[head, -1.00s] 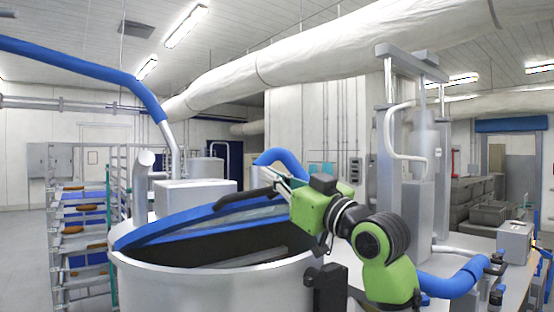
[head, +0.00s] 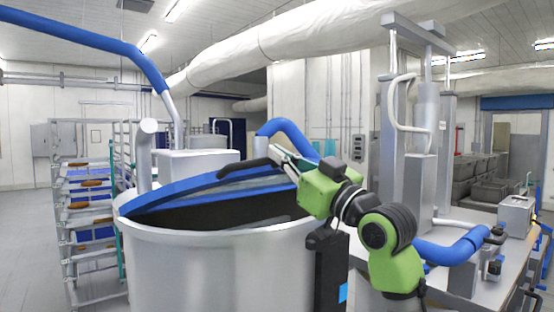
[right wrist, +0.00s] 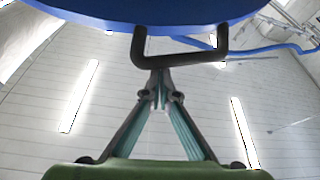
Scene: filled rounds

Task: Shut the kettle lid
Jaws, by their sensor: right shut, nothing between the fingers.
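The kettle (head: 220,270) is a large pale grey round vessel in the lower middle of the head view. Its blue-rimmed lid (head: 160,203) stands tilted and partly open, with a dark gap above the front rim. A dark bar handle (head: 243,165) is on the lid; it also shows in the right wrist view as a bracket (right wrist: 180,58) under the blue lid (right wrist: 130,15). My right gripper (head: 280,156) is at the handle. In the right wrist view its fingertips (right wrist: 160,88) are together and empty, close by the handle bar; contact is unclear. My left gripper is out of view.
A rack with trays (head: 90,205) stands left of the kettle. A grey box (head: 198,163) and a blue pipe (head: 290,133) are behind it. On the right are a metal column machine (head: 420,190) and a bench with a small box (head: 515,216).

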